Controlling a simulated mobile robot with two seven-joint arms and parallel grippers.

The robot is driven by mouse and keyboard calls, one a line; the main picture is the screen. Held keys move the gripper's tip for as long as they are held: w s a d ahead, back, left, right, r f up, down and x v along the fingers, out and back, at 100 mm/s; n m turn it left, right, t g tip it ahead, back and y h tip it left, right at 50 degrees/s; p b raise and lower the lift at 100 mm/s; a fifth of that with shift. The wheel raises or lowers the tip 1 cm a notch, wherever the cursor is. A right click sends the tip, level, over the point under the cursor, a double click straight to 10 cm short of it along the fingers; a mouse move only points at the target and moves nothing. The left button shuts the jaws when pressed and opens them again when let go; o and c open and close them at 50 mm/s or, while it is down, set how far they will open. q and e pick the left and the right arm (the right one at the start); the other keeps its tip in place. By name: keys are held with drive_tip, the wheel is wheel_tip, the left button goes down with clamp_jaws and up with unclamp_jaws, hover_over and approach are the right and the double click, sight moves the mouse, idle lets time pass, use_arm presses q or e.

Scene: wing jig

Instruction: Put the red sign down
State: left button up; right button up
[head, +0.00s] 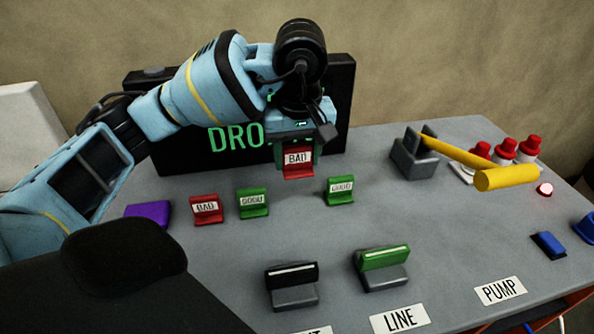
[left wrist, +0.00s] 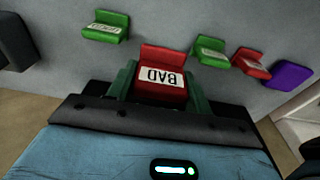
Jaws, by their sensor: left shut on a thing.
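A red sign reading BAD (head: 298,163) is held in my left gripper (head: 297,150), between its green fingers. It is upright in the head view, between two green signs. I cannot tell whether its foot touches the table. In the left wrist view the same red sign (left wrist: 162,75) sits in the middle between the fingers (left wrist: 160,88). A second red BAD sign (head: 205,209) stands to the left, beside a green GOOD sign (head: 252,203). Another green sign (head: 340,191) stands to the right. My right gripper is out of view.
The grey table (head: 200,265) also bears a purple block (head: 148,213), black (head: 292,285) and green (head: 383,267) stands in front, and a yellow lever (head: 460,153) at right. A black DRO panel (head: 180,160) stands behind the gripper. Bare table lies before the row of signs.

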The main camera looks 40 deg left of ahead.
use_arm(q)
drive_tip(key=shift+r, duration=0.55)
